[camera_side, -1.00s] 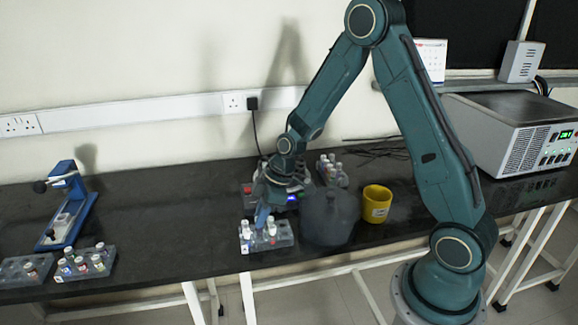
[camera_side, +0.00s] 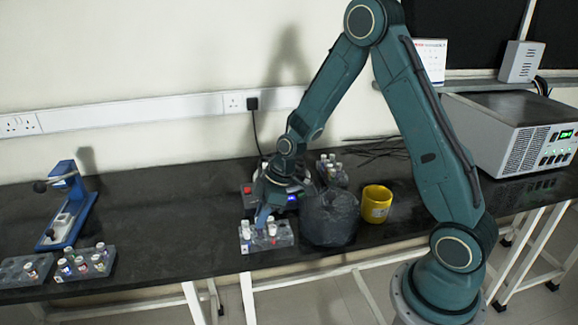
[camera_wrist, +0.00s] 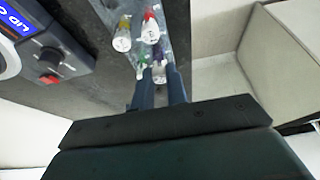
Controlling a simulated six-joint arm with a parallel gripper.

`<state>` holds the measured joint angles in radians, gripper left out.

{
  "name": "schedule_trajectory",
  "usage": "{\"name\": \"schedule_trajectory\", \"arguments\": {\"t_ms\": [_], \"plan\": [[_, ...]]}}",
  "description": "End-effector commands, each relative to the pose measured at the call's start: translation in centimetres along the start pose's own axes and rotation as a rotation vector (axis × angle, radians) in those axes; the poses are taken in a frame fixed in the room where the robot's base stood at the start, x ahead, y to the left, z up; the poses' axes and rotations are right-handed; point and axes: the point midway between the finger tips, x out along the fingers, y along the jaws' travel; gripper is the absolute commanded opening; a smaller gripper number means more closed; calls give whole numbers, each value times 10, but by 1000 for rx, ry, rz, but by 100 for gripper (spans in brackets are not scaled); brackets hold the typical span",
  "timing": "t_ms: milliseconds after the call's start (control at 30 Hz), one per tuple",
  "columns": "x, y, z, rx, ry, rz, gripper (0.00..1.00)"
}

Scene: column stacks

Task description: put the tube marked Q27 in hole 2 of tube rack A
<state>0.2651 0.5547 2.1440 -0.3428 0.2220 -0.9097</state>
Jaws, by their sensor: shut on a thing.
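My gripper (camera_wrist: 159,78) points down at a clear tube rack (camera_side: 282,240) at the table's front edge; it also shows in the side view (camera_side: 263,217). In the wrist view its fingers are shut on a tube with a pale top (camera_wrist: 159,74), at the near end of the rack (camera_wrist: 168,12). A white tube with a red cap (camera_wrist: 149,30), a yellowish-white tube (camera_wrist: 122,38), and green and purple caps show just beyond the fingers. No tube marking or rack letter is legible, so I cannot tell which is Q27. The held tube's lower end is hidden.
A dark rounded lump (camera_side: 330,218) stands right of the rack, with a yellow cup (camera_side: 377,205) beyond. A device with a red knob (camera_side: 247,190) is behind. More racks (camera_side: 85,266) and a blue stand (camera_side: 68,210) are at left. The table between is clear.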

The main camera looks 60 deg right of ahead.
Motion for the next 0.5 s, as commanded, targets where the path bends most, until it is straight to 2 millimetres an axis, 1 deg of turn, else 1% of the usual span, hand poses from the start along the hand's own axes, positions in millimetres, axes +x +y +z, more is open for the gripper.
{"name": "schedule_trajectory", "arguments": {"t_ms": [500], "plan": [[4,0,2,0,0,-1,0]]}}
